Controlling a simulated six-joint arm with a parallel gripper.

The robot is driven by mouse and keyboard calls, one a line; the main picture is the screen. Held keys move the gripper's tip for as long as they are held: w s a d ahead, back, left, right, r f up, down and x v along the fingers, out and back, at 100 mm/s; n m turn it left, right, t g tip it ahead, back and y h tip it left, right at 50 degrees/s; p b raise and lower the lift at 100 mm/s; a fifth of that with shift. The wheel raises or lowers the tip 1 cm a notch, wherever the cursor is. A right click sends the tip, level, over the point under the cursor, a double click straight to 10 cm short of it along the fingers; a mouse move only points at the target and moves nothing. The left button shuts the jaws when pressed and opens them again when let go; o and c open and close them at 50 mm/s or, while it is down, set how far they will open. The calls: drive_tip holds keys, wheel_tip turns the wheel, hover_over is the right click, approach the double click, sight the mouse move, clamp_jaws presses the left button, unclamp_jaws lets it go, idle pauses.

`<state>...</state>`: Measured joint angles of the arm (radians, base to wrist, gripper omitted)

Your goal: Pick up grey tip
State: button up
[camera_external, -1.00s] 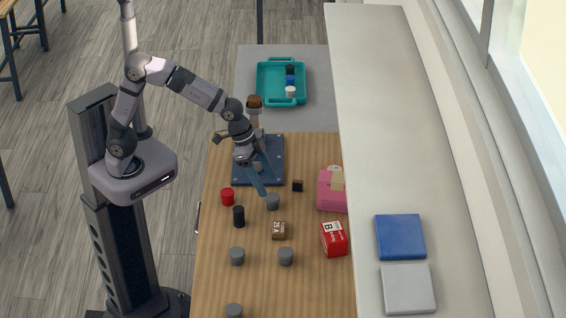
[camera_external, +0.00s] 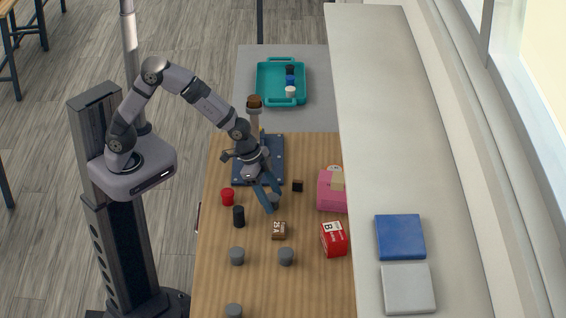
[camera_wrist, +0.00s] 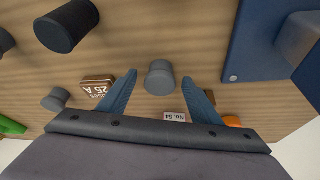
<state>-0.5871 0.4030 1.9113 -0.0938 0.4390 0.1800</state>
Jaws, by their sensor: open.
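A grey tip (camera_external: 275,201) stands on the wooden table below the blue board, partly hidden by my gripper in the outside view. In the wrist view the grey tip (camera_wrist: 159,78) sits between my two blue fingers, with a gap on each side. My gripper (camera_external: 270,207) is open and points down at it. Other grey tips stand farther along the table: one at left (camera_external: 237,257), one at right (camera_external: 286,257) and one at the bottom edge (camera_external: 234,311).
A red cap (camera_external: 227,197) and a black cylinder (camera_external: 239,217) stand left of the tip. A brown 25 A box (camera_external: 279,231) lies just below it. The blue board (camera_external: 273,160) lies behind.

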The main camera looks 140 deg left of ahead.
sight(274, 198)
drive_tip(key=shift+w+f, duration=0.1)
drive_tip(key=shift+f, duration=0.15)
drive_tip(key=shift+c, duration=0.2)
drive_tip(key=c, duration=1.1)
drive_tip(key=shift+r, duration=0.1)
wheel_tip(274, 198, up, 10)
drive_tip(key=shift+f+b, duration=0.1)
drive_tip(key=shift+b, duration=0.6)
drive_tip(key=w+r+p, duration=0.2)
drive_tip(key=w+p, duration=0.3)
drive_tip(key=w, duration=0.2)
drive_tip(key=w+d+r+m+p, duration=0.1)
drive_tip(key=w+r+p, duration=0.1)
drive_tip(key=w+p, duration=0.4)
drive_tip(key=w+d+r+m+p, duration=0.1)
drive_tip(key=w+p, duration=0.4)
drive_tip(key=w, duration=0.5)
drive_tip(key=shift+w+r+h+p, duration=0.15)
drive_tip(key=shift+r+h+p, duration=0.15)
drive_tip(key=shift+r, duration=0.6)
